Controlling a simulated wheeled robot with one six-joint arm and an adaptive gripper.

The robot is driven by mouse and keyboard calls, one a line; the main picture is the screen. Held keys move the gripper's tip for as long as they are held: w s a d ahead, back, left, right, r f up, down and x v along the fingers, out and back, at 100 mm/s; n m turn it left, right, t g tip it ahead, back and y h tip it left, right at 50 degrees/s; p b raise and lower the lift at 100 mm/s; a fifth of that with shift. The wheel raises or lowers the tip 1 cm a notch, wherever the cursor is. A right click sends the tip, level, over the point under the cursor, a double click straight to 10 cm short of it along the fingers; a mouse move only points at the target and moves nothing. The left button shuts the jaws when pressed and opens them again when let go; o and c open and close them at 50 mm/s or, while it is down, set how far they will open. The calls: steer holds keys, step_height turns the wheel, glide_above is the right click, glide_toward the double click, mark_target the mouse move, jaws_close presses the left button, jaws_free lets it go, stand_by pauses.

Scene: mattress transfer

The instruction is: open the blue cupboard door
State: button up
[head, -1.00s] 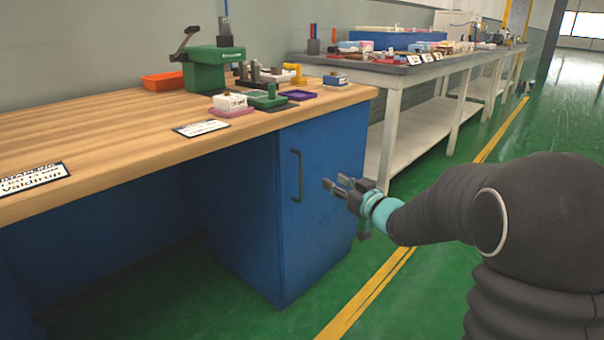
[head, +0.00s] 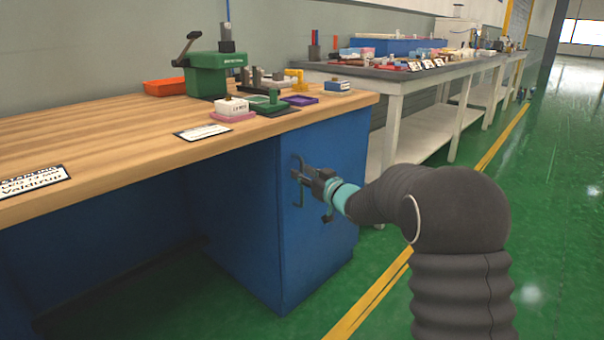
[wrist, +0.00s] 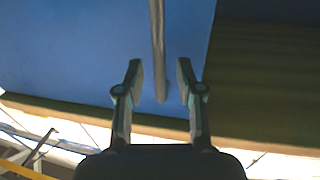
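The blue cupboard door (head: 322,243) is the front of the cabinet under the wooden workbench, and it is closed. Its dark vertical handle (head: 297,165) is partly hidden by my gripper in the head view. My gripper (head: 294,175) is at the handle. In the wrist view my gripper (wrist: 158,82) is open, with its two fingers apart. The handle bar (wrist: 158,40) runs down between the finger lines there, its lower end near the fingertips against the blue door (wrist: 80,50). I cannot tell whether the fingers touch it.
A grey table (head: 400,77) stands behind. Green floor (head: 450,280) with a yellow line is clear at the right.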

steer(key=shift+w+a, duration=0.4)
steer(key=shift+w, duration=0.1)
jaws_close()
